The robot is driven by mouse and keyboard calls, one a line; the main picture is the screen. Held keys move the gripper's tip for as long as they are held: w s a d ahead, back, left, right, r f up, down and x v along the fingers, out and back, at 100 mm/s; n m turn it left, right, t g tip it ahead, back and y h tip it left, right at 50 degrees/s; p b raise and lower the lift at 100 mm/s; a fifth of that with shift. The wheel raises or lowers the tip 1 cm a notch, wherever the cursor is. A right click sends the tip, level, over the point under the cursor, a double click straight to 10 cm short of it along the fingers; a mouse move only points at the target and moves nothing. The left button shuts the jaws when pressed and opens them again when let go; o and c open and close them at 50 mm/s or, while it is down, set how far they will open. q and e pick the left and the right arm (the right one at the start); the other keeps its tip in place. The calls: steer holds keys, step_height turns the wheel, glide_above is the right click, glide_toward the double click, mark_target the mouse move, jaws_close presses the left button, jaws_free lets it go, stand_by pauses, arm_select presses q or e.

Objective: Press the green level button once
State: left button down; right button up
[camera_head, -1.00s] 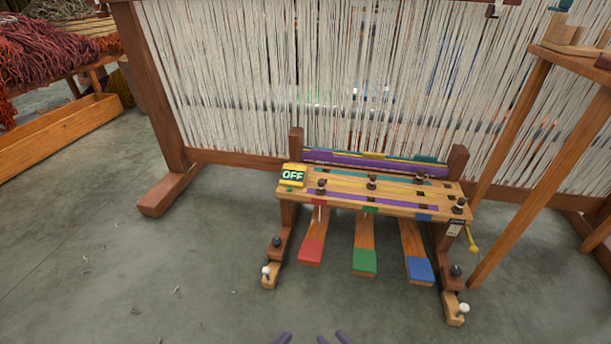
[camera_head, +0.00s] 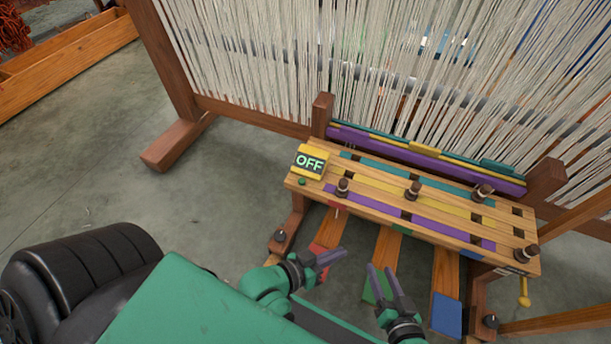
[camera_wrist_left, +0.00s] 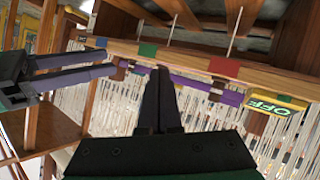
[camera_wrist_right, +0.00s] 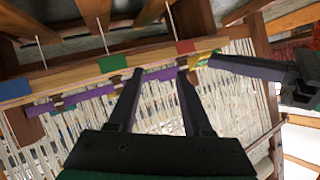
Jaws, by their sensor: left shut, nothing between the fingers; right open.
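A small green button (camera_head: 302,181) sits at the left front of the wooden loom bench (camera_head: 420,213), just below a yellow display reading OFF (camera_head: 310,161). The display also shows in the left wrist view (camera_wrist_left: 270,104). My left gripper (camera_head: 343,252) is shut and empty, in front of the bench and to the lower right of the button, apart from it. My right gripper (camera_head: 381,266) is open and empty, to the right of the left one. In the right wrist view, my left gripper (camera_wrist_right: 213,60) partly covers the display, and I cannot make out the button.
Red (camera_head: 318,262), green (camera_head: 377,289) and blue (camera_head: 446,314) pedals extend below the bench, partly behind my grippers. Several dark pegs stand on the bench top. A tall loom frame (camera_head: 175,85) with pale threads stands behind.

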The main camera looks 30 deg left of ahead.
arm_select(q)
steer(key=w+a+r+n+g+y+p, duration=0.1)
steer(key=w+a+r+g+y+p, duration=0.25)
steer(key=w+a+p, duration=1.1)
steer(key=w+a+r+h+b, duration=0.1)
steer(key=w+a+r+h, duration=0.1)
steer(key=r, duration=0.4)
steer(key=a+g+h, duration=0.1)
steer(key=a, duration=0.1)
steer(key=shift+a+r+n, duration=0.3)
steer(key=shift+r+n, duration=0.1)
arm_select(e)
steer(key=s+d+g+h, duration=0.2)
steer(key=d+g+h, duration=0.1)
steer(key=d, duration=0.4)
steer(key=s+d+r+g+h, duration=0.1)
steer(key=s+d+g+h, duration=0.2)
steer(key=d+g, duration=0.3)
steer(key=shift+d+r+g, duration=0.25)
steer(key=shift+d+g, duration=0.05)
steer(key=shift+d, duration=0.75)
arm_select(q)
steer(key=shift+f+b, duration=0.1)
steer(key=shift+b, duration=0.3)
arm_select(e)
steer(key=shift+r, duration=0.1)
